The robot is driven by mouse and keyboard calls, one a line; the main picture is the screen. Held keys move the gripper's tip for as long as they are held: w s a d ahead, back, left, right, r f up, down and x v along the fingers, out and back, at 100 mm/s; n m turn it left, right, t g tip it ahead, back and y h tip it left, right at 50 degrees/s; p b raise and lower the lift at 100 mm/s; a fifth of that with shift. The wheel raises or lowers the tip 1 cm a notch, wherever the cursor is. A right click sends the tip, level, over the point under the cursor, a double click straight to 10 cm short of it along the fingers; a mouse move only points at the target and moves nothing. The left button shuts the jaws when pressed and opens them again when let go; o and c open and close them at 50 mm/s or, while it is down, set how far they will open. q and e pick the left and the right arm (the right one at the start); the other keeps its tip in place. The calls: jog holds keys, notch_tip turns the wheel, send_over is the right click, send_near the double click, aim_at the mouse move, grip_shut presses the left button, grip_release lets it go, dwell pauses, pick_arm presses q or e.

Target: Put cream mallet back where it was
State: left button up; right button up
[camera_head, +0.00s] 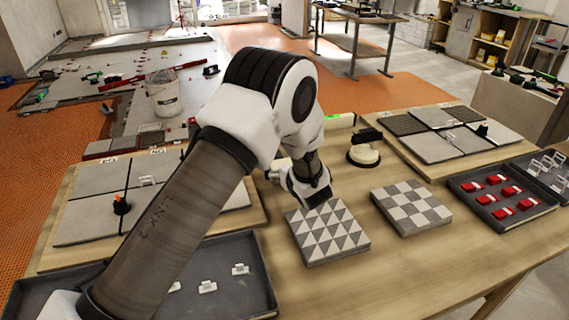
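A cream rounded object with a black top (364,153) stands on the wooden table behind the tiles. It may be the cream mallet, but I cannot tell for sure. My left arm reaches in from the lower left. Its gripper (317,196) points down just above the back edge of the triangle-patterned tile (327,232), left of the cream object and apart from it. The fingers are small, dark and partly hidden, so I cannot see whether they are open or hold anything. My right gripper is not in view.
A checkered tile (411,207) lies right of the triangle tile. A dark tray (520,216) with red pieces is at the right. Another tray (243,309) with white clips is at the lower left. Tile boards (447,176) stand on both sides. The table front is clear.

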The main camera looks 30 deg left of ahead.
pick_arm(q)
jog(key=shift+f+b, duration=0.55)
dwell(0.4)
jog(key=o, duration=1.2)
jog(key=shift+o, duration=0.2)
